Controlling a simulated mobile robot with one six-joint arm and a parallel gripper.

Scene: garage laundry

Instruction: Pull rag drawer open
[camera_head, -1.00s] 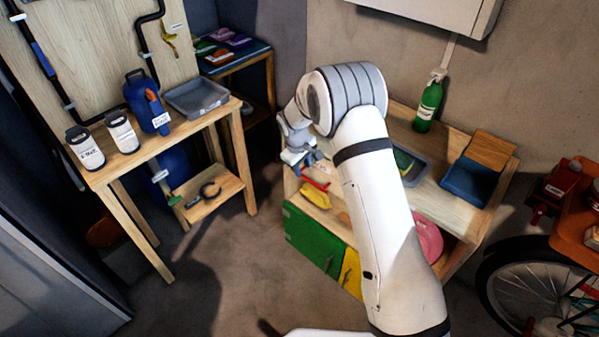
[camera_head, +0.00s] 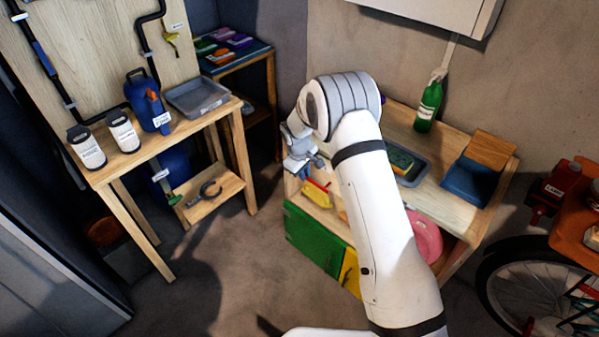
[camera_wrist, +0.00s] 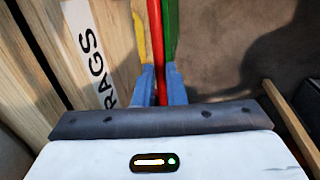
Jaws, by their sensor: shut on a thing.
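In the wrist view, the wooden drawer front (camera_wrist: 90,70) carries a white RAGS label (camera_wrist: 92,45). A red bar handle (camera_wrist: 157,45) runs along it. My gripper (camera_wrist: 160,84) has its blue fingers shut on this handle. In the head view, my gripper (camera_head: 303,168) is at the left end of the wooden bench unit (camera_head: 455,140), with part of the red handle (camera_head: 321,186) showing beside it. My arm hides most of the drawer there, and I cannot tell how far it stands out.
A green door (camera_head: 312,238) and a yellow panel (camera_head: 349,272) are low on the unit. A green bottle (camera_head: 429,104) and a grey tray (camera_head: 412,172) stand on top. A wooden worktable (camera_head: 190,135) stands to the left, with clear floor (camera_head: 235,265) between. A bicycle wheel (camera_head: 520,285) is at right.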

